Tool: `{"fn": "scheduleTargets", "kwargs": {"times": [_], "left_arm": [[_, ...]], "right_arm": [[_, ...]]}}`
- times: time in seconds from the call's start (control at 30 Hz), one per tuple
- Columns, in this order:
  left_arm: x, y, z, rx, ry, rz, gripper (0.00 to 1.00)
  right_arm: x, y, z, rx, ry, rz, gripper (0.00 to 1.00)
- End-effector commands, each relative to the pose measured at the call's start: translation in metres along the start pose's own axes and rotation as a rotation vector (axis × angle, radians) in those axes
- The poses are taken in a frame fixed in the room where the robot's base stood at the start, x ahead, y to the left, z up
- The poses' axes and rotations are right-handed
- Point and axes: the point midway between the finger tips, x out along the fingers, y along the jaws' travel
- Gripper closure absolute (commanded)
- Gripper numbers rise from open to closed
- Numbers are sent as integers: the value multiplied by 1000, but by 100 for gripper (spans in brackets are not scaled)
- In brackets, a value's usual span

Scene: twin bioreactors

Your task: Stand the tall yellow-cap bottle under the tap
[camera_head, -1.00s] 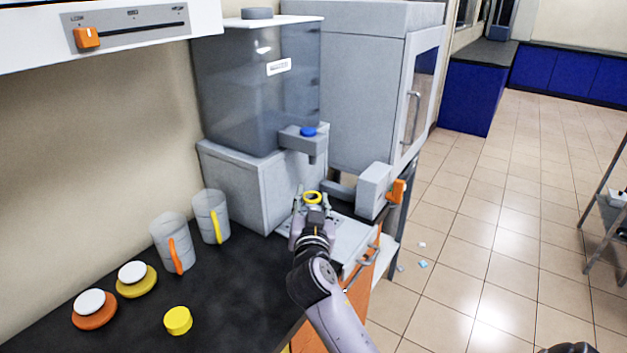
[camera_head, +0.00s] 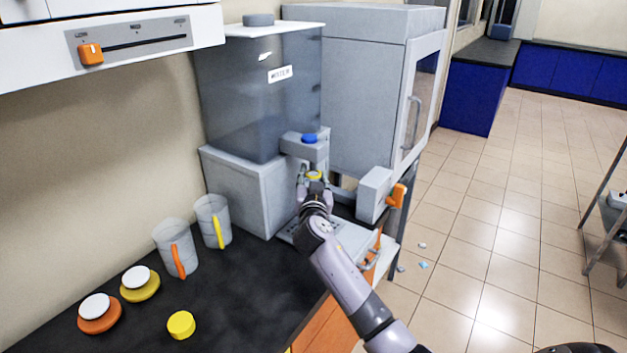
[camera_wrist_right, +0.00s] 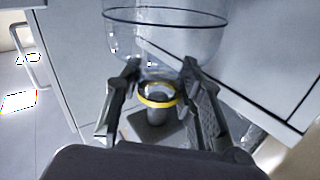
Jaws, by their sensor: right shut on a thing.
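The tall bottle shows a yellow ring (camera_head: 314,175) at its neck, just under the tap's spout (camera_head: 307,150); its body is hidden behind my arm. My right gripper (camera_head: 314,183) is shut on the bottle. In the right wrist view, its fingers (camera_wrist_right: 160,80) are either side of the clear bottle (camera_wrist_right: 150,40) below its yellow ring, and the grey spout end overlaps the open mouth. The tap has a blue top (camera_head: 309,138) on the clear water tank (camera_head: 250,105). I cannot tell whether the bottle's base rests on anything. My left gripper is not in view.
A yellow cap (camera_head: 181,324) lies on the black counter (camera_head: 235,290). Two jugs (camera_head: 175,250) and two lidded discs (camera_head: 98,315) stand along the wall. A grey box with an orange knob (camera_head: 397,196) stands right of the tap, beside the grey cabinet (camera_head: 365,85).

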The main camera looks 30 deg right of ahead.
Motion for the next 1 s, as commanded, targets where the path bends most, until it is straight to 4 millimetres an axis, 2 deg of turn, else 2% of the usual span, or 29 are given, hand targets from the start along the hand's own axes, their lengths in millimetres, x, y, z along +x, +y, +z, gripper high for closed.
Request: {"fn": "scheduleTargets", "kwargs": {"times": [0.1, 0.33, 0.77, 0.8, 1.0], "left_arm": [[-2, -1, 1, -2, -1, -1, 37], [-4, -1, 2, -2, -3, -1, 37], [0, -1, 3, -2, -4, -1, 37], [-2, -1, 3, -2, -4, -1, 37], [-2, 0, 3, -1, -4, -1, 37]], "right_arm": [[8, 0, -3, -1, 3, 1, 100], [7, 3, 12, -1, 2, 0, 100], [7, 4, 16, 1, 3, 0, 100], [7, 4, 16, 0, 0, 1, 63], [7, 4, 16, 0, 0, 1, 50]]}}
